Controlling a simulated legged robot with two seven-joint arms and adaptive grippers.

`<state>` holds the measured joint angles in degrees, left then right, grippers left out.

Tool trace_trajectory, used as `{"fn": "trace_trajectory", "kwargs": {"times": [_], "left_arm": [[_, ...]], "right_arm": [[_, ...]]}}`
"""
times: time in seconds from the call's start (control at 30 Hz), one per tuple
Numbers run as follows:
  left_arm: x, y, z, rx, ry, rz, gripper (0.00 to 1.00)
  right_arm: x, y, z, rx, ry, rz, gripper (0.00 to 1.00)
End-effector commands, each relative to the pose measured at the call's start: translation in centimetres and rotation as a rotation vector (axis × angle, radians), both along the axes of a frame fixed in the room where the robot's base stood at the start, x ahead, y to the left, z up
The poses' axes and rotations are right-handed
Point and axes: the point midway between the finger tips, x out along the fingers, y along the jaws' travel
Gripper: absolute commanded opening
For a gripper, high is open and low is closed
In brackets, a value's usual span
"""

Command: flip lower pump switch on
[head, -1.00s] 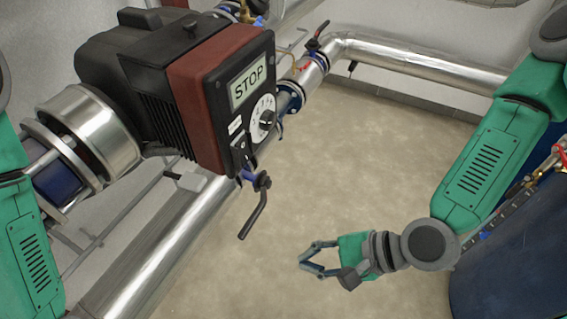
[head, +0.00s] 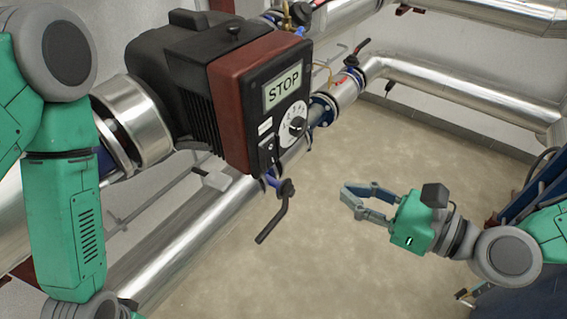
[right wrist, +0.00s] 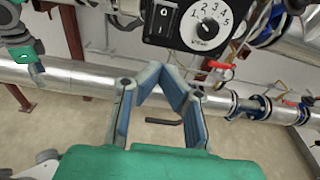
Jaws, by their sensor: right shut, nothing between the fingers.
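The pump (head: 240,95) has a black front panel with a display reading STOP. Its rocker switch (head: 268,158) is at the panel's lower left, beside the numbered dial (head: 293,123). The switch also shows at the top of the right wrist view (right wrist: 164,14), next to the dial (right wrist: 210,32). My right gripper (head: 345,193) is shut and empty, to the right of and below the panel, apart from it. In the right wrist view its fingertips (right wrist: 165,76) lie below the panel. My left arm shows at the left of the head view; its gripper is not clearly shown.
A black-handled valve (head: 275,205) hangs below the panel on the lower steel pipe (head: 185,235). Another steel pipe (head: 455,88) runs along the back wall. The floor (head: 400,150) around my right gripper is open. A blue vessel (head: 510,300) stands at bottom right.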

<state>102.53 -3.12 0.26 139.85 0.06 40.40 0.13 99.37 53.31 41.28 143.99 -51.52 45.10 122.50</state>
Motion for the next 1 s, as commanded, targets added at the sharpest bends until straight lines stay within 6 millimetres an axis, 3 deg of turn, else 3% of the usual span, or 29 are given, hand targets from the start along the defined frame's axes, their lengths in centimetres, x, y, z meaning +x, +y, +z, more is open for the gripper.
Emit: {"fn": "trace_trajectory", "kwargs": {"times": [0.23,0.7,1.0], "left_arm": [[0.0,0.0,-3.1,0.0,0.0,0.0,0.56],[0.0,0.0,-2.5,0.0,0.0,0.0,0.56],[0.0,0.0,-2.6,0.0,0.0,0.0,0.56]], "right_arm": [[1.4,1.9,-0.9,0.0,-0.005,0.004,0.0],[6.6,9.3,-1.5,-0.002,-0.003,0.002,0.0],[8.0,10.9,-1.7,0.001,-0.001,-0.001,0.0]]}}
